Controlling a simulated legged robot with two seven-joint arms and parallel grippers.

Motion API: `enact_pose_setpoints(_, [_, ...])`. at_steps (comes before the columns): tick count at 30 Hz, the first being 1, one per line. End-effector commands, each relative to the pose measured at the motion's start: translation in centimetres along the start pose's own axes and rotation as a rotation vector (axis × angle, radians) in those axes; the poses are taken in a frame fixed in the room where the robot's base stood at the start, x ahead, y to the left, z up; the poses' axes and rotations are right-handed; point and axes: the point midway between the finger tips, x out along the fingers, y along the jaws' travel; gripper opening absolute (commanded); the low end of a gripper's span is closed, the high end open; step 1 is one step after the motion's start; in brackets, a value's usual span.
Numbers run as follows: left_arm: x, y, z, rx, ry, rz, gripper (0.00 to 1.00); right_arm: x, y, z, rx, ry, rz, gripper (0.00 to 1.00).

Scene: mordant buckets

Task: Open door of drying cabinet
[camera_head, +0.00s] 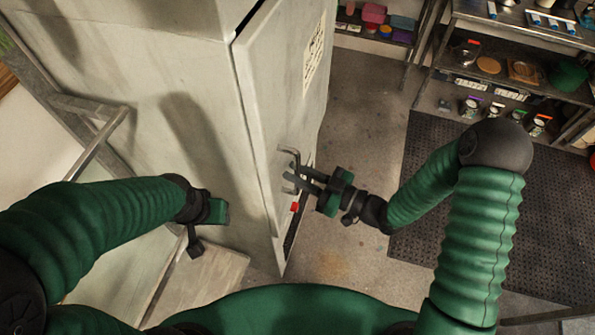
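The drying cabinet (185,80) is a tall pale grey metal box at the upper left. Its door (275,75) faces right and carries a printed sheet. A thin dark gap shows between door and body along the top edge; I cannot tell whether the door is slightly ajar. A bent metal handle (290,158) sticks out from the door. My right gripper (304,178) is at the handle, its two dark fingers apart. I cannot tell whether they touch the handle. My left gripper (205,222) is in front of the cabinet's left side; its fingers are unclear.
A metal shelf unit (480,80) with jars and bowls stands at the upper right. A dark perforated mat (500,220) covers the floor there. Bare concrete floor (365,110) lies right of the door. A metal rail (95,150) is left of the cabinet.

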Motion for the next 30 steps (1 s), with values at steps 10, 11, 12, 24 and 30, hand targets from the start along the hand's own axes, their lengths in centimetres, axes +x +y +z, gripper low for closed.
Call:
enact_pose_setpoints(10, [-0.01,0.0,0.0,0.0,0.0,0.0,0.42,0.02,0.08,-0.02,0.0,0.001,0.0,0.0])
enact_pose_setpoints(11, [-0.01,0.0,0.0,0.0,0.0,0.0,0.42,0.03,0.08,-0.02,0.0,0.001,0.0,0.0])
enact_pose_setpoints(12, [-0.01,0.0,0.0,0.0,0.0,0.0,0.42,0.03,0.09,-0.02,0.0,0.001,0.0,0.0])
enact_pose_setpoints(24, [-0.01,0.0,0.0,0.0,0.0,0.0,0.42,0.03,0.14,-0.05,0.0,0.002,0.001,0.0])
enact_pose_setpoints(30, [-0.01,0.0,0.0,0.0,0.0,0.0,0.42,0.03,0.16,-0.06,0.0,0.002,0.002,0.0])
